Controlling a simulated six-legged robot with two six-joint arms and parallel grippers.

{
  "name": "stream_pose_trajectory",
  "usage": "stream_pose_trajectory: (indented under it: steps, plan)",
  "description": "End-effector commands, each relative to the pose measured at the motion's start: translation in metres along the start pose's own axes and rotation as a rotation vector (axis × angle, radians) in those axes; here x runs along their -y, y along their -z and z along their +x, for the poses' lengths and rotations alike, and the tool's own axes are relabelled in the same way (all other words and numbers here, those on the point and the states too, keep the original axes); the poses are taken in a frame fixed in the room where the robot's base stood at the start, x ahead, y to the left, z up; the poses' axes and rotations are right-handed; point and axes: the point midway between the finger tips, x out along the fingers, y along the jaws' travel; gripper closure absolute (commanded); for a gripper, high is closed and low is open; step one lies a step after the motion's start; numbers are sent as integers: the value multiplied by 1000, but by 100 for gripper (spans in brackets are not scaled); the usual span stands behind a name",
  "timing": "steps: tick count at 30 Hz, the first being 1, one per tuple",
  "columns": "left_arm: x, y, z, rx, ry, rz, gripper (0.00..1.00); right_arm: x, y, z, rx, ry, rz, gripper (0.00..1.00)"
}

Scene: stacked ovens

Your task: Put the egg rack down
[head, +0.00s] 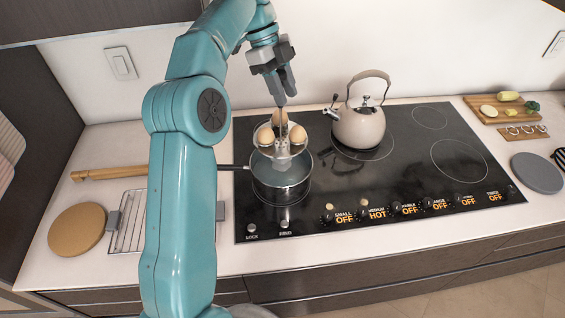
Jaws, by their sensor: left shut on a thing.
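My left gripper (283,92) is shut on the upright stem of the egg rack (282,151). The rack carries brown eggs (297,135) around its stem, with 3 in view. It hangs over a dark saucepan (281,186) on the left part of the black cooktop. The rack's lower end overlaps the pan's opening in this view. I cannot tell whether it touches the pan's bottom or the water-like surface inside. My right gripper is not in view.
A beige kettle (359,128) stands on the cooktop (400,178) right of the pan. A wire rack (130,222) and round wooden board (77,229) lie at left. A cutting board with vegetables (505,109) and a grey disc (537,173) lie at right.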

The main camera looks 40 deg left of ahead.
Motion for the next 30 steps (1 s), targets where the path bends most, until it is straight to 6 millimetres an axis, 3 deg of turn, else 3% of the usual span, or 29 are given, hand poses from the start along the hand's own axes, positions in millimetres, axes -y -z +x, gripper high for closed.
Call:
stream_pose_trajectory:
  steps: [1,3,12,24,30]
  plan:
    - [-2,-9,20,-1,-3,-2,100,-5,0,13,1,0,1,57]
    - [-2,-17,38,-1,-3,-2,100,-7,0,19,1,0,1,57]
    - [0,-47,104,-2,-4,-2,100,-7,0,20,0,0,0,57]
    - [2,-69,150,-1,-3,-3,100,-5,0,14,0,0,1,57]
    - [3,-72,157,0,0,0,100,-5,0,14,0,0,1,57]
